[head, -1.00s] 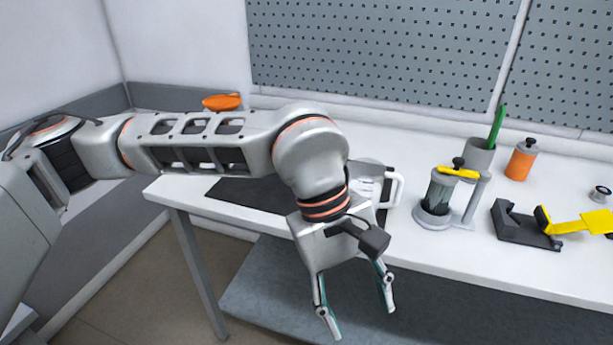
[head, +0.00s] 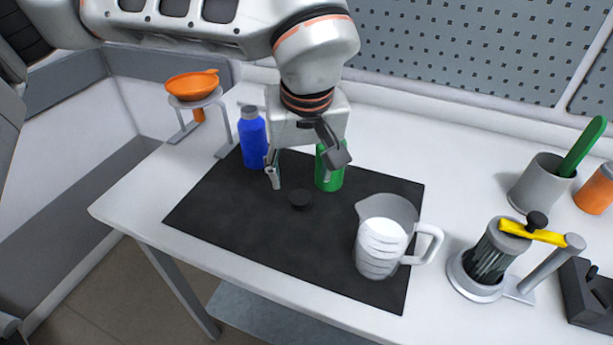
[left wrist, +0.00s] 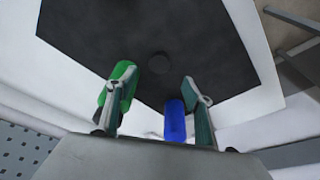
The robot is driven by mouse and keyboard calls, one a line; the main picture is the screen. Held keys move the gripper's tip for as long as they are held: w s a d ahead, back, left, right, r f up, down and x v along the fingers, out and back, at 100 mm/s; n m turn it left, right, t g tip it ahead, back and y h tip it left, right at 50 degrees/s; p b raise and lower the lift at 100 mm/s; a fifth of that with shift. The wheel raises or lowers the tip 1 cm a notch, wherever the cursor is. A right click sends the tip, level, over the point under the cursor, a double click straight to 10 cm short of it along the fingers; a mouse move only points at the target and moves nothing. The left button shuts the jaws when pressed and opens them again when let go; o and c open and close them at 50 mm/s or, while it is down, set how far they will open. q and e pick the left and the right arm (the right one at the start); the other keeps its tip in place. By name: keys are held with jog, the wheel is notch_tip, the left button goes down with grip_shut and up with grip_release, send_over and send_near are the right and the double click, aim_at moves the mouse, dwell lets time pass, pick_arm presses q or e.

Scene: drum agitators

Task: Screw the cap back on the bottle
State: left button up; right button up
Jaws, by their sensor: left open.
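A small black cap (head: 300,200) lies on the dark mat (head: 235,222); it also shows faintly in the left wrist view (left wrist: 159,62). A green bottle (head: 330,178) stands upright behind and right of the cap, its top hidden by my gripper. A blue bottle (head: 252,140) with a grey top stands at the mat's back left. My left gripper (head: 304,170) is open and empty, pointing down above the mat near the cap. In the left wrist view, the green bottle (left wrist: 123,74) shows beside the left finger and the blue bottle (left wrist: 175,122) between the fingers.
A measuring jug (head: 385,240) with white contents stands on the mat's right side. An orange funnel (head: 192,86) sits on a stand at back left. A clear-walled device with a yellow arm (head: 532,233) and a grey cup (head: 540,184) are at right. The mat's front left is bare.

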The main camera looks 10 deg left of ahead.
aim_at(300, 197)
pick_arm(q)
jog(key=shift+w, duration=0.45)
jog(key=shift+s+r, duration=0.1)
jog(key=shift+s, duration=0.05)
jog(key=shift+x, duration=1.35)
jog(key=shift+s+b+x, duration=0.15)
jog(key=shift+b+x, duration=0.05)
jog(key=shift+x, duration=1.15)
jog(key=shift+s+b+x, duration=0.1)
jog(key=shift+b+x, duration=0.1)
jog(key=shift+x, duration=1.1)
jog(key=c, duration=0.8)
